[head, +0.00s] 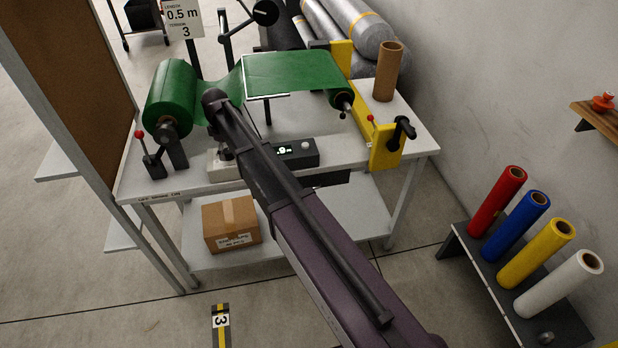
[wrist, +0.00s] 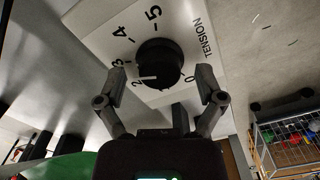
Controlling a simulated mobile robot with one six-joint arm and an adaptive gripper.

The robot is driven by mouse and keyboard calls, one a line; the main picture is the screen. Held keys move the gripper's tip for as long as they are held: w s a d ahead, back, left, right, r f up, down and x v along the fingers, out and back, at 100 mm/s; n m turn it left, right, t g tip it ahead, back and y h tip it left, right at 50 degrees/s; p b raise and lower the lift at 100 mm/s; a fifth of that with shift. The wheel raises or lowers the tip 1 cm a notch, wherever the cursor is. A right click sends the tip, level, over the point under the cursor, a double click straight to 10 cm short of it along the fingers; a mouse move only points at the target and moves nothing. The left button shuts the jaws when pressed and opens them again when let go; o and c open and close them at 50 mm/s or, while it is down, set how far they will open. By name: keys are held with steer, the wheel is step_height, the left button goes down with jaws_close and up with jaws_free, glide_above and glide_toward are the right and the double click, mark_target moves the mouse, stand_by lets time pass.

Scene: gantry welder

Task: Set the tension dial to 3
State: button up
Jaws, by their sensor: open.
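The tension dial (wrist: 160,63) is a round black knob on a pale plate (wrist: 185,22) marked TENSION, with numbers from 0 to 5 around it. A short white mark on the knob points at about 2. My gripper (wrist: 160,88) is open, with one fingertip on each side of the knob's near edge. I cannot tell whether the fingertips touch it. In the head view the pale dial housing (head: 221,172) sits at the bench's front edge; my arm hides much of the dial and gripper there.
A sign (head: 183,18) reads 0.5 m and tension 3. The bench (head: 385,150) holds a green roll (head: 172,95), a red-knobbed lever (head: 150,155), a partly hidden digital display (head: 297,151) and a yellow crank bracket (head: 386,147). Coloured rolls (head: 520,238) stand at right.

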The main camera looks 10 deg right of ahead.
mark_target(227, 150)
steer(key=n, duration=0.2)
steer(key=shift+n, duration=0.4)
steer(key=shift+r+p, duration=0.35)
step_height(227, 150, up, 13)
steer(key=p, duration=1.3)
steer(key=s+d+f+m+b, duration=0.4)
steer(key=s+d+m, duration=0.3)
steer(key=s+d, duration=0.3)
steer(key=s+d+f+m+b, duration=0.4)
steer(key=s+d+m, duration=0.2)
steer(key=s+d, duration=0.5)
steer(key=shift+s+d+f+m, duration=0.2)
steer(key=shift+s+d+m, duration=0.15)
steer(key=shift+s, duration=0.75)
steer(key=shift+s, duration=0.1)
steer(key=shift+s+d+m, duration=0.3)
steer(key=shift+s+m, duration=0.1)
steer(key=shift+s, duration=0.25)
steer(key=shift+s+d+m, duration=0.3)
steer(key=shift+s+m, duration=0.05)
steer(key=shift+s, duration=0.25)
